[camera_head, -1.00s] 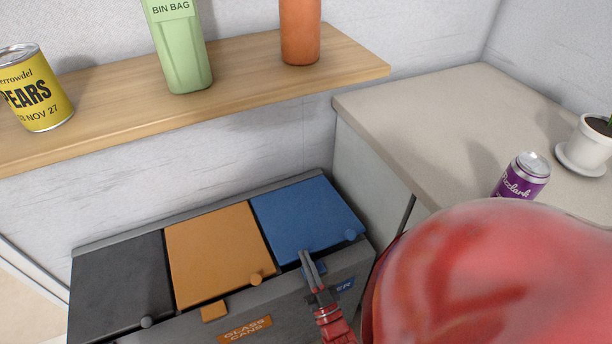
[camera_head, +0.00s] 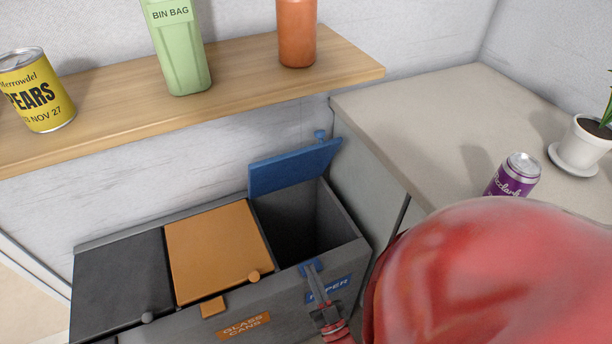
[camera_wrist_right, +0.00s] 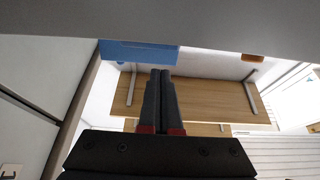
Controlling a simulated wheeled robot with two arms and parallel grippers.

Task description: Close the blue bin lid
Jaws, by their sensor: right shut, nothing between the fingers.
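The blue bin lid (camera_head: 292,168) stands raised at the back of the right-hand bin compartment, with its round knob (camera_head: 320,134) at the top. The dark inside of that compartment (camera_head: 295,225) is exposed. In the right wrist view the shut fingers (camera_wrist_right: 160,75) point toward a blue strip (camera_wrist_right: 138,52). My left gripper is not in view.
The orange lid (camera_head: 215,250) and black lid (camera_head: 120,285) are closed to the left. A wooden shelf (camera_head: 235,85) above holds a yellow can, green bin-bag box and orange container. The counter (camera_head: 430,120) at right holds a purple can (camera_head: 513,175) and potted plant (camera_head: 580,145).

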